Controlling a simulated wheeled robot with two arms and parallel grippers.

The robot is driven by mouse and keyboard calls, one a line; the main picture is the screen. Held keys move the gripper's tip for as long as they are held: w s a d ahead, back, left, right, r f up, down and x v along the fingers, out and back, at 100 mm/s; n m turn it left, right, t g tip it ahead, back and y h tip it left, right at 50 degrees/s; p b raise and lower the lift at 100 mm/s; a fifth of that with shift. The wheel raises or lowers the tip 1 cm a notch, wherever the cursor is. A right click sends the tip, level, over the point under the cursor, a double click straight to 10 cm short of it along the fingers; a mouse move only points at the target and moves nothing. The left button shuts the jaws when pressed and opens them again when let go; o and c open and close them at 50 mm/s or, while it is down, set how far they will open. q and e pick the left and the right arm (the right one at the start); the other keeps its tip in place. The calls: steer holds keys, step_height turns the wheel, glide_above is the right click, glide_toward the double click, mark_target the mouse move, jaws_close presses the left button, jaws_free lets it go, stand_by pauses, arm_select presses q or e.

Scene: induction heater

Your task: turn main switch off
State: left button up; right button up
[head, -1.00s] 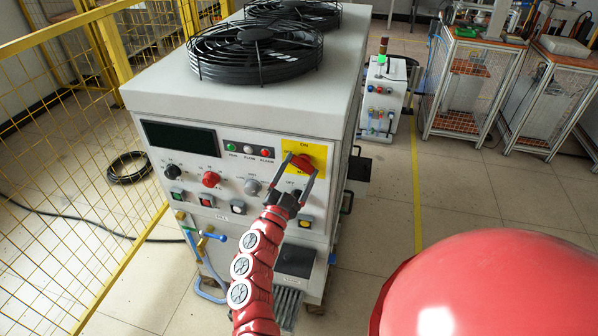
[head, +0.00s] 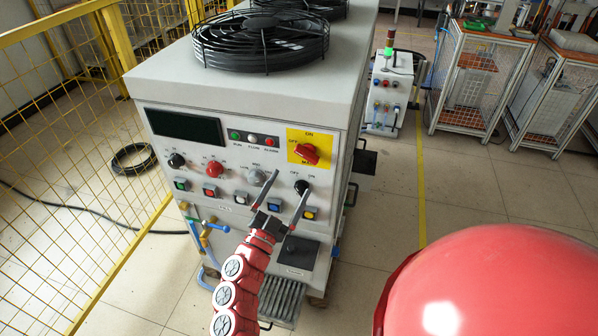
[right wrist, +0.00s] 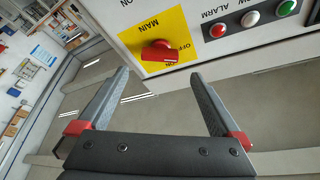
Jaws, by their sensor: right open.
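The red main switch knob (head: 307,153) sits on a yellow plate (head: 295,137) at the upper right of the heater's front panel. Its handle lies roughly sideways, with one end towards the OFF label at the left; ON is at the top. In the right wrist view the knob (right wrist: 160,54) appears just beyond the fingertips, clear of them. My right gripper (head: 291,182) is open and empty, below the switch in the head view, in front of the lower panel. The wrist view also shows the open jaws (right wrist: 160,73). My left gripper is out of view.
The heater cabinet (head: 240,90) carries black fans (head: 262,42) on top. Small knobs and buttons (head: 213,168) fill the panel near my gripper. A yellow mesh fence (head: 60,140) stands at the left.

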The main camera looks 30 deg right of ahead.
steer(key=b+v, duration=0.1)
steer(key=v, duration=0.7)
steer(key=shift+a, duration=0.25)
steer(key=shift+s+f, duration=0.1)
